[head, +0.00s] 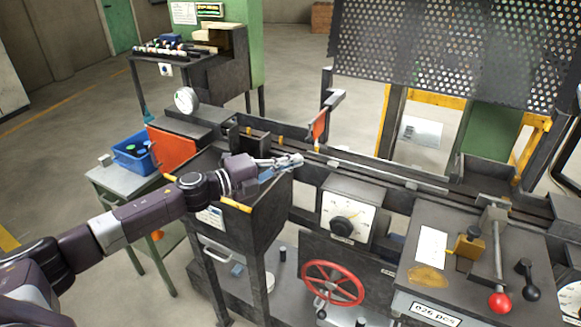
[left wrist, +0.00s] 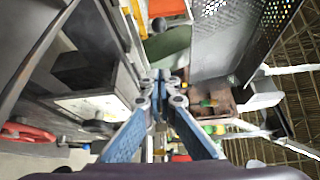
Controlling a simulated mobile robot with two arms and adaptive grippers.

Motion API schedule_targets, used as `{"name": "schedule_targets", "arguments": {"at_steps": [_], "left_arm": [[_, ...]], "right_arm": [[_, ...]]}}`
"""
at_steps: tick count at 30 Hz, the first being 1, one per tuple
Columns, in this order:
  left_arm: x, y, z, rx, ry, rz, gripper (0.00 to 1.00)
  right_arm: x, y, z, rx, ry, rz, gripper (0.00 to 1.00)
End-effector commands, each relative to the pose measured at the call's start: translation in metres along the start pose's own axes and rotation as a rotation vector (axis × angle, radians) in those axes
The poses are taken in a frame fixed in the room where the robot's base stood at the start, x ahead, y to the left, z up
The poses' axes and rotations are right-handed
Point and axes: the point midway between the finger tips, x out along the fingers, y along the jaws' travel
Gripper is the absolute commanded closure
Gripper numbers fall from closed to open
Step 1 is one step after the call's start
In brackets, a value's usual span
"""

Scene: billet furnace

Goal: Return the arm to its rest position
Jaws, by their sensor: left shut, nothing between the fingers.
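My left arm reaches in from the left in the head view, with the left gripper (head: 292,161) over the dark machine bed, near the bin-like box below the rail. The gripper is shut and holds nothing. In the left wrist view its two blue-padded fingers (left wrist: 158,82) meet at the tips. My right gripper is in neither view.
The furnace machine's long dark rail (head: 395,174) runs to the right behind the gripper. A red handwheel (head: 333,284), a dial box (head: 345,215) and a red-knobbed lever (head: 499,300) are at the front. A blue bin (head: 133,158) stands on a side table. Perforated guard (head: 460,45) hangs above.

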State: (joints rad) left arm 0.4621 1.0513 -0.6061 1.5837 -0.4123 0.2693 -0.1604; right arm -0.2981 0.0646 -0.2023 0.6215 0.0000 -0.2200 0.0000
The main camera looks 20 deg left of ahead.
Motion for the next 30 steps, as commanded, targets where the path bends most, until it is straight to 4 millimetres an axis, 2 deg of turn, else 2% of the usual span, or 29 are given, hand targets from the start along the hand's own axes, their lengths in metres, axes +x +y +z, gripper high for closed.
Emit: {"name": "schedule_targets", "arguments": {"at_steps": [9,20,23,25,30], "left_arm": [[-0.008,-0.001,0.0,0.0,0.0,0.0,1.0],[-0.007,0.0,-0.001,-0.004,-0.001,-0.001,1.0],[-0.001,0.006,-0.012,-0.052,-0.019,-0.009,1.0],[0.004,0.016,-0.026,-0.126,-0.055,-0.016,1.0],[0.007,0.06,-0.069,-0.439,-0.231,-0.005,1.0]], "right_arm": [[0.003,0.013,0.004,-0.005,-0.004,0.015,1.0],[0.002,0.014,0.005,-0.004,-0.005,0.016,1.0],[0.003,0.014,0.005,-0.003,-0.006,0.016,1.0],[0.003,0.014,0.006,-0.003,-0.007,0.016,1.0],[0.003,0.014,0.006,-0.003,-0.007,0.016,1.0]]}}
